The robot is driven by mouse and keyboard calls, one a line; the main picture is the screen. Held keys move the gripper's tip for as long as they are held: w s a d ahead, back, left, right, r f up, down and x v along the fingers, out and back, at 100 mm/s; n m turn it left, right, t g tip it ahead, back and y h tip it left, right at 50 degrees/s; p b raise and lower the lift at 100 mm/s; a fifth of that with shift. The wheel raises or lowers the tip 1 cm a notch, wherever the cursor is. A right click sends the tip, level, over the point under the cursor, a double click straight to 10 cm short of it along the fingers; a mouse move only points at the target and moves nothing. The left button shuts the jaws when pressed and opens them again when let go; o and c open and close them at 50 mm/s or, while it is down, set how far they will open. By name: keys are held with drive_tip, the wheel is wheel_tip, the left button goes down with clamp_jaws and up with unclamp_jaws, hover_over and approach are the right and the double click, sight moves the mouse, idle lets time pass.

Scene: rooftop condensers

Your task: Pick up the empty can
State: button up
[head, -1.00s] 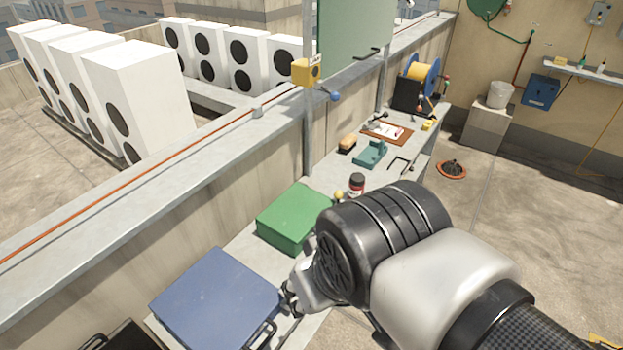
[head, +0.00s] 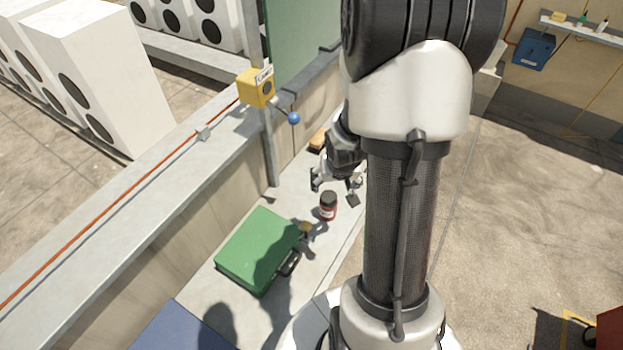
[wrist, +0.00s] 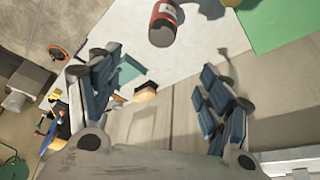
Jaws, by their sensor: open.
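A small red can (head: 328,207) with a dark top and a pale label stands upright on the grey bench in the head view, just right of the green case. It also shows at the top edge of the wrist view (wrist: 162,28), partly cut off. My gripper (head: 334,188) is just above and beyond the can in the head view, with its fingers spread. In the wrist view my gripper (wrist: 158,88) has a wide gap with nothing between the fingertips. The can appears apart from both fingers. I cannot tell whether the can is empty.
A green case (head: 258,248) with a dark handle lies left of the can, with a small yellow item (head: 306,229) between them. A blue case (head: 172,328) lies nearer. A parapet (head: 190,185) and a post with a yellow box (head: 257,88) border the bench's left side.

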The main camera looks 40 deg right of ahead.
sight(329, 196)
drive_tip(key=b+x, duration=0.8)
drive_tip(key=x, duration=0.4)
drive_tip(key=shift+w+f, duration=0.1)
drive_tip(key=shift+f, duration=0.1)
drive_tip(key=b+x, duration=0.2)
drive_tip(key=x, duration=0.1)
drive_tip(key=b+x, duration=0.2)
drive_tip(key=shift+a+f, duration=0.25)
drive_tip(key=shift+r, duration=0.15)
drive_tip(key=c, duration=1.1)
drive_tip(key=shift+r, duration=0.1)
